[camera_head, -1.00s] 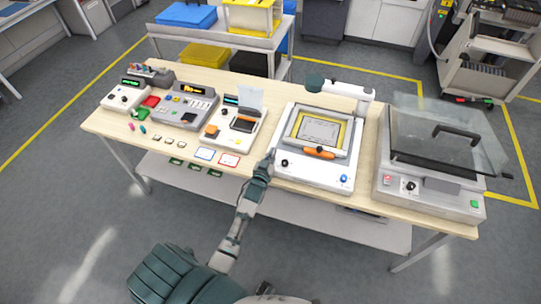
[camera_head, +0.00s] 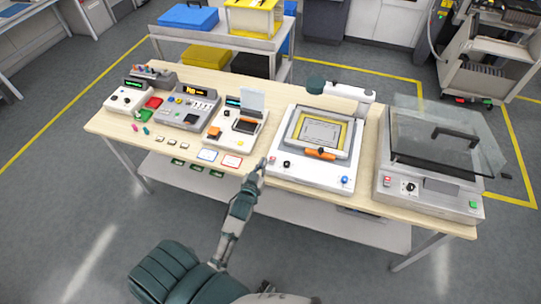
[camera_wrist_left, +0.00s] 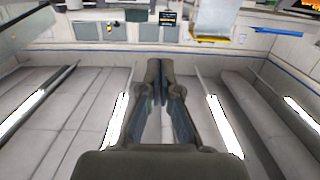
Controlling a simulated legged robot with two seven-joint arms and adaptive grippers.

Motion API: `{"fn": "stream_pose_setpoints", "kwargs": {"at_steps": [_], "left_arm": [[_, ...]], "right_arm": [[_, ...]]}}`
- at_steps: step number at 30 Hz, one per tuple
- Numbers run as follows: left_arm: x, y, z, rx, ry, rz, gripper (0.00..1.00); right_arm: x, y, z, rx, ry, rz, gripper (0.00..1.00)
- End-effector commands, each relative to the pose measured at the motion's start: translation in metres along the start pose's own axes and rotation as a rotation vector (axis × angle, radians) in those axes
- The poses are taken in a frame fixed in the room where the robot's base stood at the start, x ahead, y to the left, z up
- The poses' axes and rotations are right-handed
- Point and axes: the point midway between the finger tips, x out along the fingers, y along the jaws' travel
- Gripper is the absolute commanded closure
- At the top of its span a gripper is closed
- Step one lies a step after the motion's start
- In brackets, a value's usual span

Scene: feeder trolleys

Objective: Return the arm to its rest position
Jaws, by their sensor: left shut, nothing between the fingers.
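My left arm comes up from the bottom of the head view. Its dark gripper (camera_head: 261,168) is at the front edge of the wooden workbench (camera_head: 262,184), just left of the white framed machine's front corner. In the left wrist view the two fingers (camera_wrist_left: 159,68) are together at the tips, with nothing between them. I cannot tell whether the gripper touches the bench edge. My right gripper is not in view.
The white framed machine (camera_head: 338,180) has an orange handle, and a glass-lidded machine (camera_head: 430,195) stands right of it. Smaller devices, including one with a raised flap (camera_head: 218,138), stand on the left. Open floor (camera_head: 90,215) lies left of the arm.

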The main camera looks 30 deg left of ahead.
Motion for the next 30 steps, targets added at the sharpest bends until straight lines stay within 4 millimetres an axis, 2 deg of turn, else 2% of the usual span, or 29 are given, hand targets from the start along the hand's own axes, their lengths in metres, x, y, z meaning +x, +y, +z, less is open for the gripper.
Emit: {"fn": "stream_pose_setpoints", "kwargs": {"at_steps": [5, 8, 11, 14, 16, 21, 26, 30], "left_arm": [[0.000, -0.001, 0.001, 0.000, -0.001, 0.000, 1.00], [-0.003, 0.004, 0.002, 0.008, -0.016, 0.002, 1.00], [-0.017, 0.015, 0.017, 0.028, -0.106, 0.017, 1.00], [-0.049, 0.032, 0.046, 0.071, -0.291, 0.050, 1.00], [-0.079, 0.043, 0.068, 0.105, -0.436, 0.082, 1.00], [-0.145, 0.056, 0.106, 0.177, -0.716, 0.154, 1.00], [-0.200, 0.060, 0.125, 0.231, -0.909, 0.217, 1.00], [-0.243, 0.062, 0.133, 0.275, -1.052, 0.267, 1.00]], "right_arm": [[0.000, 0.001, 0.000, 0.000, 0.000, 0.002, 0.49], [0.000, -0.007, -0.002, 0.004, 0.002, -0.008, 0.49], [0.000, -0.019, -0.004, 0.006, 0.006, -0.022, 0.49], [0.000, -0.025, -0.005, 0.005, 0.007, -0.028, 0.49], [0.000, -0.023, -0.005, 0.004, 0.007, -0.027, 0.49], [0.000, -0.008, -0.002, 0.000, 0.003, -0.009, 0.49], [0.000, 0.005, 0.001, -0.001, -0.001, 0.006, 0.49], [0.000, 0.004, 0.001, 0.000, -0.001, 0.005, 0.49]]}}
